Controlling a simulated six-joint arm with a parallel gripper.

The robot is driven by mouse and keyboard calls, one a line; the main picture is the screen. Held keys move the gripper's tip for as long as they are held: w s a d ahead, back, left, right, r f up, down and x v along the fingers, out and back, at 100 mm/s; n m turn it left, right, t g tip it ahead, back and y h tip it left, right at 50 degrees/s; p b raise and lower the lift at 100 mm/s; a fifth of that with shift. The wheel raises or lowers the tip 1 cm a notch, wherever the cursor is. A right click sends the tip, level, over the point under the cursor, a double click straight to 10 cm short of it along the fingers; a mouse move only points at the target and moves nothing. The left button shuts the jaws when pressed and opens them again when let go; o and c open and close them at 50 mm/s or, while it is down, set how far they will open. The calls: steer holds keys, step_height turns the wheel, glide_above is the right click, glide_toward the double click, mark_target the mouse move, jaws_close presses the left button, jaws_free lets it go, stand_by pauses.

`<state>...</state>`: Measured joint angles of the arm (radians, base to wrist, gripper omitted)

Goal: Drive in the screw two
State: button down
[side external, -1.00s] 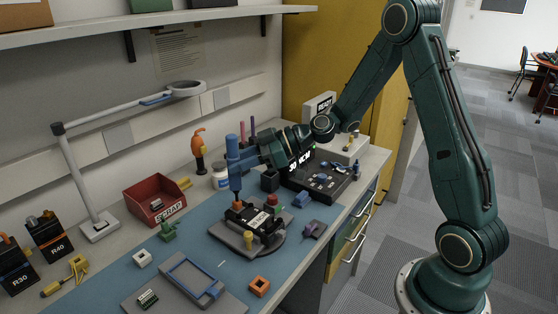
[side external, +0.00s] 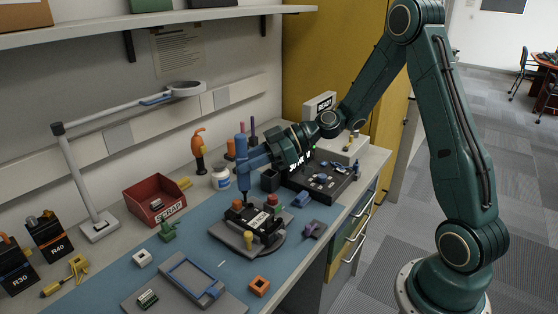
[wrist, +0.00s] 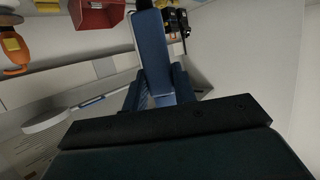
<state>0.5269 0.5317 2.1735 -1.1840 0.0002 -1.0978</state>
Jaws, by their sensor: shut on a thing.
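My gripper (side external: 254,160) is shut on an upright blue screwdriver (side external: 242,151). The driver's dark shaft points down, its lower end close to the radio's top; contact cannot be told. In the wrist view the blue tool (wrist: 152,45) runs up from the gripper. The black radio (side external: 259,219) lies on a round grey stand (side external: 221,233) on the mat. An orange screw head (side external: 237,204) shows at its far left corner, left of the driver's shaft. A red one (side external: 272,200) is at the far right corner, and a mustard one (side external: 249,237) at the near side.
A red scrap bin (side external: 151,205) and lamp (side external: 98,228) stand behind left. A white jar (side external: 221,178) and orange-handled tool (side external: 199,150) are behind the driver. A black parts tray (side external: 325,178) lies right.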

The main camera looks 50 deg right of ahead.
steer(key=s+d+r+n+g+y, duration=0.1)
steer(key=s+d+n+g+y, duration=0.1)
steer(key=s, duration=0.5)
steer(key=shift+s+d+r+n+g, duration=0.15)
steer(key=shift+s+d+n+g, duration=0.1)
steer(key=shift+d+n+g, duration=0.7)
steer(key=shift+d, duration=0.1)
steer(key=shift+f, duration=2.65)
steer(key=shift+f, duration=0.75)
stand_by(1.1)
steer(key=shift+r, duration=2.55)
